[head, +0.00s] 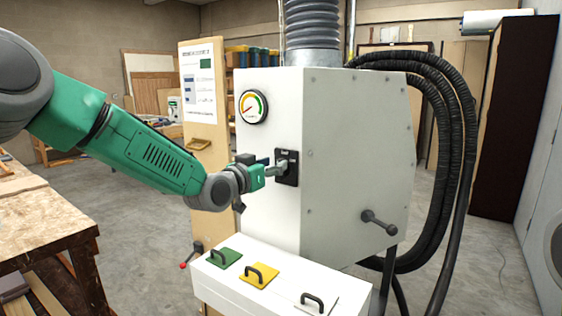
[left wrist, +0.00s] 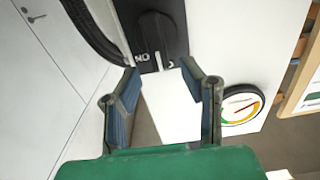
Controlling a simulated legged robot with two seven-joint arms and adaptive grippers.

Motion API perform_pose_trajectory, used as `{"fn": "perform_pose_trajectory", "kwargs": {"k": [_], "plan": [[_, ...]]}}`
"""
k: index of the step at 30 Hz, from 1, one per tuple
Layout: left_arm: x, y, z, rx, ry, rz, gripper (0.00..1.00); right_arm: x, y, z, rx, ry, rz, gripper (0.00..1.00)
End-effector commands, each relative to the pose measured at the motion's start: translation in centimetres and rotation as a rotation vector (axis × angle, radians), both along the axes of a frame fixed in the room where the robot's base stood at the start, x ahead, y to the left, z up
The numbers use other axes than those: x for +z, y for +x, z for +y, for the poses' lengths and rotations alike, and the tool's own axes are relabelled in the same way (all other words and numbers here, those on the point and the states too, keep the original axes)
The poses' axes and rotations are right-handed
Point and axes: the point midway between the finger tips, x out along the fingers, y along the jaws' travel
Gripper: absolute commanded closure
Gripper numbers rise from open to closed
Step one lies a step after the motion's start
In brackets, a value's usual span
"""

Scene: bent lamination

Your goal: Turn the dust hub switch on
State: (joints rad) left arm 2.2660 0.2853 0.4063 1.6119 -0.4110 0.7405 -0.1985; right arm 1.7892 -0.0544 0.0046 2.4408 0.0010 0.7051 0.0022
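The dust hub (head: 265,120) is a white cabinet with a black switch plate (head: 294,178) on its front. In the left wrist view, the switch plate (left wrist: 172,12) carries a black rotary knob (left wrist: 154,36) with white lettering that reads like "ON" upside down. I cannot tell the knob's setting for sure. My left gripper (head: 278,167) is in front of the plate and partly covers it in the head view. Its two fingers (left wrist: 160,78) are spread with nothing held between them, and the knob lies just beyond their tips. My right gripper is not in view.
A round gauge (head: 252,106) is above the switch. A white box (head: 235,285) with green, yellow and white handled lids is below. Black hoses (head: 455,150) hang at the right, and a wooden workbench (head: 45,215) stands at the left.

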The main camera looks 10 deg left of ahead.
Motion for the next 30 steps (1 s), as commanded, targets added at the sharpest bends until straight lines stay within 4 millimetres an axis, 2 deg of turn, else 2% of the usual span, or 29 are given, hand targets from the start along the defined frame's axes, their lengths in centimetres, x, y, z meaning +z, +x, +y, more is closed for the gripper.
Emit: {"fn": "perform_pose_trajectory", "kwargs": {"k": [3, 7, 19, 20, 21, 23, 30], "plan": [[0.0, 1.7, -0.7, 0.001, 0.001, -0.001, 0.64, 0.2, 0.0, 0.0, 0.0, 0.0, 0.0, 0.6], [0.0, 2.8, -1.1, 0.001, -0.001, -0.001, 0.64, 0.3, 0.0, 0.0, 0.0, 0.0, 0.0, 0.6], [0.0, 3.5, -1.4, 0.0, -0.001, 0.0, 0.64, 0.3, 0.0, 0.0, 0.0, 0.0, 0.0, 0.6], [0.0, 3.5, -1.4, 0.0, -0.001, 0.0, 0.67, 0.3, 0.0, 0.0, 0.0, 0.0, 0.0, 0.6], [0.0, 3.5, -1.4, 0.0, -0.001, 0.0, 0.81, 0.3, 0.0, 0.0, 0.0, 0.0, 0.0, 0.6], [0.0, 3.5, -1.3, 0.0, -0.001, 0.001, 1.0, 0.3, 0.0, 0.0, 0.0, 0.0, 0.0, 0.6], [-0.4, 3.5, -1.4, 0.0, 0.001, 0.008, 1.0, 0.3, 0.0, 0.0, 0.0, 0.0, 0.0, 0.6]]}}
